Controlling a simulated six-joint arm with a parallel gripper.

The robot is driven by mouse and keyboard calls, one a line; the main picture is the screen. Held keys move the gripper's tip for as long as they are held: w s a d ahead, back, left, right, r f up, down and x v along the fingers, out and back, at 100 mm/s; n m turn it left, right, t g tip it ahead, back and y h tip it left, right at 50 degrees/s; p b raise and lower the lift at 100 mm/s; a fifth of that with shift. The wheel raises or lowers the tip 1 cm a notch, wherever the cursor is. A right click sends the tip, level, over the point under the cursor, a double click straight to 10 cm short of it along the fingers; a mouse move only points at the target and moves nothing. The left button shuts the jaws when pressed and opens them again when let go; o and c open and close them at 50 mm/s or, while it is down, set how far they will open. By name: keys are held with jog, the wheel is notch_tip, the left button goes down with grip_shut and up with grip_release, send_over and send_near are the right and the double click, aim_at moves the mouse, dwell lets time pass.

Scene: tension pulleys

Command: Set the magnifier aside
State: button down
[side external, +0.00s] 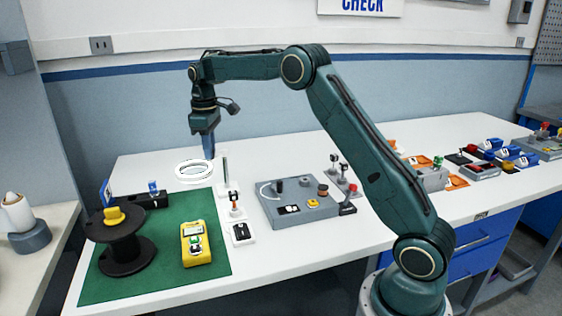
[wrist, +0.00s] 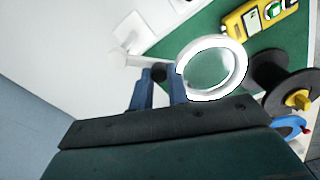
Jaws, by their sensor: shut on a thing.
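The magnifier (side external: 178,174) is a white ring around a clear lens, beside a slim upright post (side external: 225,170) on a white base. In the wrist view the white ring (wrist: 240,62) lies right of the fingers, over the green mat, and a pale arm with a dark joint runs left from it. My gripper (side external: 209,156) points down just behind the ring. In the wrist view its blue fingers (wrist: 161,88) are shut on the magnifier near that joint. The exact contact is partly hidden by the fingers.
The green mat (side external: 160,275) holds a black spool (side external: 125,255) with a yellow knob and a yellow meter (side external: 197,243). A grey control panel (side external: 300,207) stands right of the magnifier. Bare white table lies behind the ring. Several small parts sit farther right.

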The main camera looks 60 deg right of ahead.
jog(key=shift+w+d+r+m, duration=0.1)
jog(key=shift+w+d+m, duration=0.4)
jog(key=shift+m, duration=0.95)
jog(key=shift+w+d+f+m, duration=0.15)
jog(key=shift+w+m, duration=0.6)
jog(key=shift+m, duration=0.75)
jog(key=shift+w+d+r+m, duration=0.25)
jog(key=shift+w+m, duration=0.4)
jog(key=shift+m, duration=0.8)
jog(key=c, duration=1.3)
grip_release()
jog(key=shift+f, duration=0.15)
jog(key=shift+c, duration=0.2)
notch_tip(320, 180, up, 8)
jog(key=shift+f, duration=0.25)
